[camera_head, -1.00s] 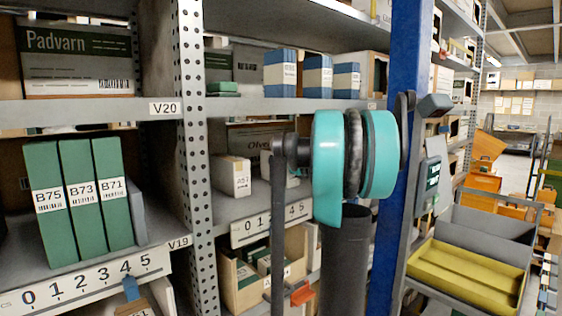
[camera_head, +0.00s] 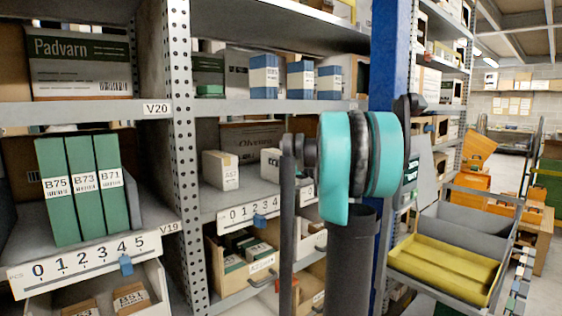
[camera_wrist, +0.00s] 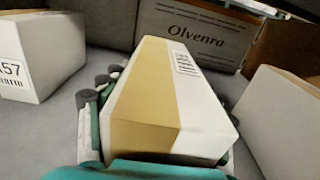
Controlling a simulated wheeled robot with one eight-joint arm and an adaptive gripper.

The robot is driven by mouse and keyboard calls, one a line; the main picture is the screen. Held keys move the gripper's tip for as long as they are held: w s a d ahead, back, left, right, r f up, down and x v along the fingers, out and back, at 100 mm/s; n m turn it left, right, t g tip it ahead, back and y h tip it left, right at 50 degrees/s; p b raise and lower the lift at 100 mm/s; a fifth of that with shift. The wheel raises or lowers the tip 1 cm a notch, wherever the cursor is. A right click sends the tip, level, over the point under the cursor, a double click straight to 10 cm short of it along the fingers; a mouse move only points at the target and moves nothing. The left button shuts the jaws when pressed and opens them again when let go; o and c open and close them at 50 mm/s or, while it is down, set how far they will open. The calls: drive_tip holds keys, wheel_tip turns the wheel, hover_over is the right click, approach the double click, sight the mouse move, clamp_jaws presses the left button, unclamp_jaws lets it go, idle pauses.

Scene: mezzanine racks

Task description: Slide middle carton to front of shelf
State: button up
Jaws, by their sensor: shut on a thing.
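The middle carton (camera_wrist: 150,105) is white with a broad tan tape strip and a small printed label on top. In the wrist view it lies lengthwise between the fingers of my gripper (camera_wrist: 168,100), which is shut on its sides. Its near end faces the camera. A white carton marked 57 (camera_wrist: 38,55) stands apart on its left, and another white carton (camera_wrist: 285,120) stands on its right. In the head view, the left carton (camera_head: 220,170) shows on the shelf, with a second white carton (camera_head: 270,162) beside it, partly behind my arm. My gripper is hidden there.
A large grey Olvenra box (camera_wrist: 195,30) stands at the back of the shelf. The shelf's front edge carries a number strip (camera_head: 240,213). A perforated upright (camera_head: 180,150) and a blue post (camera_head: 388,60) flank the bay. Open bins (camera_head: 237,262) sit below.

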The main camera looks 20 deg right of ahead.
drive_tip(key=o, duration=1.6)
drive_tip(key=shift+d, duration=0.1)
drive_tip(key=v, duration=1.2)
